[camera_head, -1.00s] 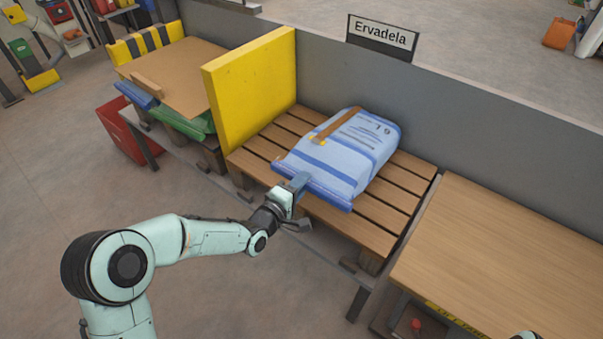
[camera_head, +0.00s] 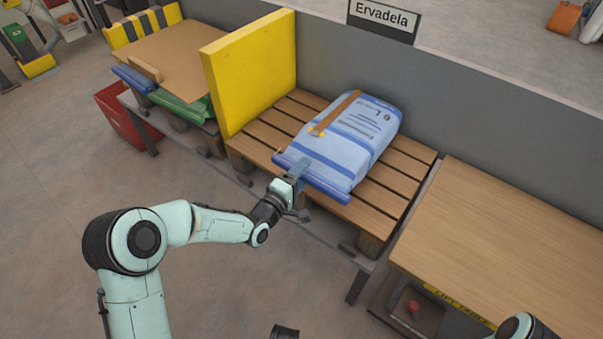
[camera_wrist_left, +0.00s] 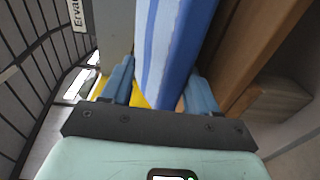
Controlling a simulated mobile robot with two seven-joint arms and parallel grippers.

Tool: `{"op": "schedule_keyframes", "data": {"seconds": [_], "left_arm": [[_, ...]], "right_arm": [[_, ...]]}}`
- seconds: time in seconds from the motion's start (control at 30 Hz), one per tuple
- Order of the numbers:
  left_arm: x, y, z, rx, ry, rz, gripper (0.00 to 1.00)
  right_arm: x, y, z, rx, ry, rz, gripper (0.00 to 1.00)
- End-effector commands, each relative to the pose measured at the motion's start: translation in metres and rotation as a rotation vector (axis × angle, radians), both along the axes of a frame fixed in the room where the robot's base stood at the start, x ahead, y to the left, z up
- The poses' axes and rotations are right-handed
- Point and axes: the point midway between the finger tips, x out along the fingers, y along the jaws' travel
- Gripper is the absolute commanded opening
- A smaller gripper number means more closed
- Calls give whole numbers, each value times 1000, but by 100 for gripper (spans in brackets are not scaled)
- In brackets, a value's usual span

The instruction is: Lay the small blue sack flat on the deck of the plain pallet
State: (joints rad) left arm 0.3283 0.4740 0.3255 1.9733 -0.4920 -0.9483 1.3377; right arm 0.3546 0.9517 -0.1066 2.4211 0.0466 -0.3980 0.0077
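The small blue sack (camera_head: 350,145), pale blue with darker blue bands and print, lies broadly flat on the slatted wooden pallet deck (camera_head: 385,208). Its banded end faces me. A brown strip with a yellow end (camera_head: 337,113) lies across its top. My left gripper (camera_head: 297,171) is at the sack's near end, one finger over the blue hem.
A yellow upright panel (camera_head: 250,70) stands at the pallet's left side. A grey wall (camera_head: 460,110) with an "Ervadela" sign (camera_head: 383,18) runs behind. A wooden table (camera_head: 510,240) adjoins at right. A red crate (camera_head: 125,115) stands at far left.

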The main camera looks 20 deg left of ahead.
Motion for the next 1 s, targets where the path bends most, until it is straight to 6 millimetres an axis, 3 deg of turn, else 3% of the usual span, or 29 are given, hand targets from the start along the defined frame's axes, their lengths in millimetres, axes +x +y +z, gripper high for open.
{"op": "schedule_keyframes", "data": {"seconds": [0.27, 0.7, 1.0], "left_arm": [[-19, 7, 0, 3, 6, 1, 58], [-107, 33, 5, 1, 2, 3, 58], [-128, 39, 6, 0, -3, 0, 58]], "right_arm": [[9, 1, 5, -3, -30, 3, 43], [56, 7, 31, -12, -185, 19, 43], [66, 8, 38, -15, -220, 21, 43]]}}
